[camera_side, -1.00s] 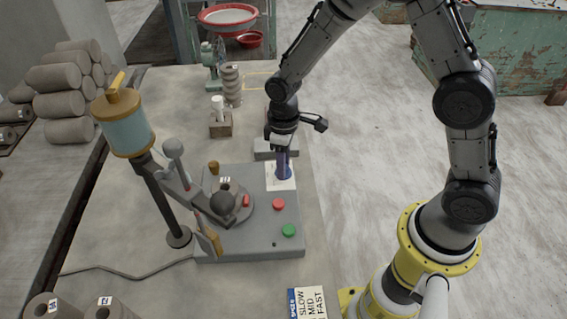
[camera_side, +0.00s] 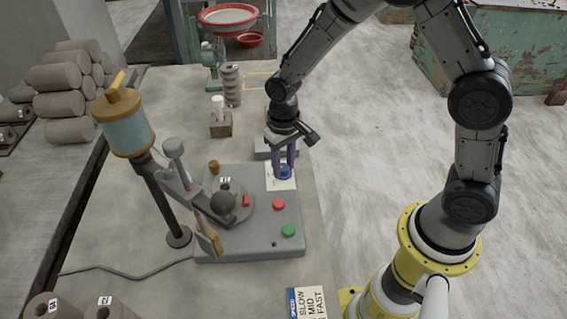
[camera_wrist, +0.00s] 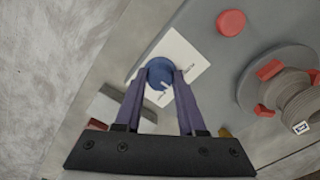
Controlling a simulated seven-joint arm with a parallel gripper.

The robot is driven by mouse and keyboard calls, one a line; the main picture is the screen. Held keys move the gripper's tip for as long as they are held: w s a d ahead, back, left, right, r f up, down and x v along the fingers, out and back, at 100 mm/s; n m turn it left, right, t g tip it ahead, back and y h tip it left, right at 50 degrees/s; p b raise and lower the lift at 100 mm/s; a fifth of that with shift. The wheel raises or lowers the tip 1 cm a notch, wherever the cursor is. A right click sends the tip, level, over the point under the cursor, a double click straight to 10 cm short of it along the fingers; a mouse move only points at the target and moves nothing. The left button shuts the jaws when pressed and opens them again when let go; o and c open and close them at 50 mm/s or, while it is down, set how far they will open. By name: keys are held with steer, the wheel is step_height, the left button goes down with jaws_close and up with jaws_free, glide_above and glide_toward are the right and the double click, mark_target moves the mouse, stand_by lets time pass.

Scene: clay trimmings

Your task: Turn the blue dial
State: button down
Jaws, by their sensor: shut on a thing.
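The blue dial (camera_side: 284,173) sits on a white square plate (camera_side: 281,186) on top of the grey machine base (camera_side: 255,243). In the wrist view, the dial (camera_wrist: 159,71) shows beyond and between my two purple-grey fingers, with small white marks near its lower edge. My gripper (camera_side: 283,167) points down at the dial and is shut on it, one finger on each side. It also shows in the wrist view (camera_wrist: 161,79). The fingers hide parts of the dial's sides.
Red (camera_side: 278,204) and green (camera_side: 289,230) buttons lie in front of the dial. A wheel with a clay lump (camera_side: 223,203) is left of it, beneath a lever arm. A speed card (camera_side: 307,301) lies nearer the front. Open floor lies to the right.

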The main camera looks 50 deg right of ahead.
mark_target(283, 167)
steer(key=shift+w+r, duration=0.1)
stand_by(0.3)
steer(key=c, duration=0.5)
jaws_free()
step_height(283, 167, up, 14)
